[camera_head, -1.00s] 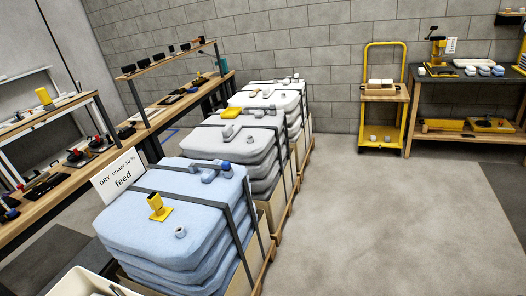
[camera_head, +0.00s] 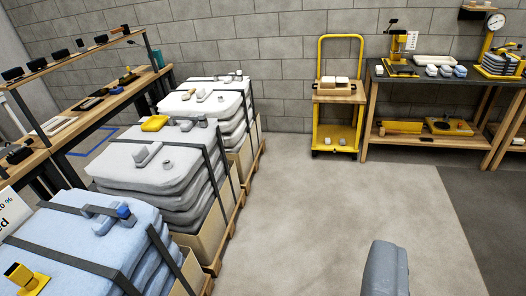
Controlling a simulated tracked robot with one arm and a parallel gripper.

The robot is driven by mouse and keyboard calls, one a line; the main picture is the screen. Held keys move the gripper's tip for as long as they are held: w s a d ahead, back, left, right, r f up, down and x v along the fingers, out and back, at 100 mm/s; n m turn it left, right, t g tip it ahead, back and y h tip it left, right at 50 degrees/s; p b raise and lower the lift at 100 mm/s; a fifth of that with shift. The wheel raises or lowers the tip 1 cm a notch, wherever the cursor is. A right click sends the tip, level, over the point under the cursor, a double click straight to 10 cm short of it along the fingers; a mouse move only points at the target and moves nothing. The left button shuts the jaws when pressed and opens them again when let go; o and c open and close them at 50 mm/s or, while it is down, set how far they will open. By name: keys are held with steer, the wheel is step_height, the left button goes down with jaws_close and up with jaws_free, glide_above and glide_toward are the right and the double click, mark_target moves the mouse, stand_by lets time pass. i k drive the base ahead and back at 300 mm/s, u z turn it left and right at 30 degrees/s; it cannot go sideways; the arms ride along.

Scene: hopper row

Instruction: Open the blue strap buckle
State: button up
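A stack of blue sacks (camera_head: 75,250) stands at the lower left, cut off by the picture's edges. Dark straps cross it. A grey-blue buckle (camera_head: 101,227) with a darker blue end piece (camera_head: 124,212) sits on top by the strap. It is too small to tell whether the buckle is latched. My gripper is not clearly seen in this view, and nothing touches the buckle.
A yellow fitting (camera_head: 28,278) sits on the blue stack. Grey sacks (camera_head: 120,165) and white sacks (camera_head: 205,98) stand behind. A grey-blue rounded shape (camera_head: 386,270) rises at the bottom edge. A yellow cart (camera_head: 340,98) stands by the wall. Floor right of the stacks is open.

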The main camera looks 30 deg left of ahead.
mark_target(123, 212)
steer(key=u, duration=0.5)
steer(key=i, duration=1.45)
steer(key=u, duration=0.6)
